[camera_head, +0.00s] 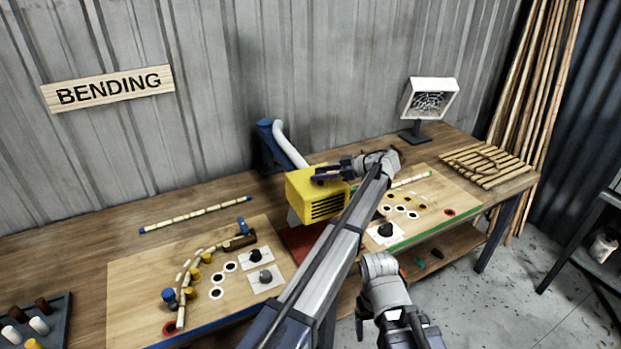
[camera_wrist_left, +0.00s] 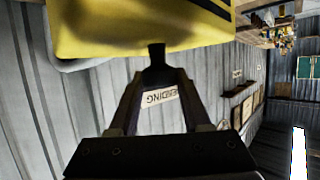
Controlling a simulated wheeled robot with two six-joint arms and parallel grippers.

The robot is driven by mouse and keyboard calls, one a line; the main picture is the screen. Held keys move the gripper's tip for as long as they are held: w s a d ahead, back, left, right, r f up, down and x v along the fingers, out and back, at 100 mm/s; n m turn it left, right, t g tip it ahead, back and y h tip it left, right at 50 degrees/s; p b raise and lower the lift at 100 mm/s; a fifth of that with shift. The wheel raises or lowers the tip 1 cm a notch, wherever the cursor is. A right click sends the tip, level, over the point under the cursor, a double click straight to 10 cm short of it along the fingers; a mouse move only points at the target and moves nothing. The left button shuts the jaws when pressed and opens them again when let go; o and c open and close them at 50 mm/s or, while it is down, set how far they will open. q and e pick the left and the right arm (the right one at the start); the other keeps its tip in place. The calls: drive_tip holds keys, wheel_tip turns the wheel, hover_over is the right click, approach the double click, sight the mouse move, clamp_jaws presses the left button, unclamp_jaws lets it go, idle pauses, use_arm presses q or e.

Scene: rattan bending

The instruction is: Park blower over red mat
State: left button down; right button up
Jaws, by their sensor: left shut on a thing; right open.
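The yellow blower (camera_head: 308,192) has a dark slatted vent and hangs on a blue bracket arm with a white tube (camera_head: 290,145) from the back wall. My left gripper (camera_head: 330,173) is at its upper right side. In the left wrist view the gripper (camera_wrist_left: 156,62) is shut on a dark handle (camera_wrist_left: 156,54) on the yellow blower (camera_wrist_left: 130,28). The red mat (camera_head: 303,240) lies on the bench below the blower, partly hidden by the blower and my left arm. My right gripper (camera_head: 408,326) is open and empty, low in front of the bench.
A left board (camera_head: 135,275) holds pegs and a curved rattan strip. A right board (camera_head: 455,197) stands beyond my left arm. A rattan piece (camera_head: 195,215) lies behind the left board. A white fan-like heater (camera_head: 430,100) stands at the back right. A peg tray (camera_head: 35,325) is at far left.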

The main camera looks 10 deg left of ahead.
use_arm(q)
drive_tip(key=shift+w+d+f, duration=0.1)
drive_tip(key=shift+w+d, duration=0.25)
drive_tip(key=shift+d, duration=0.15)
use_arm(e)
drive_tip(key=shift+d, duration=0.3)
use_arm(q)
drive_tip(key=shift+c, duration=1.8)
unclamp_jaws()
drive_tip(key=shift+a, duration=0.1)
use_arm(e)
drive_tip(key=shift+w, duration=0.1)
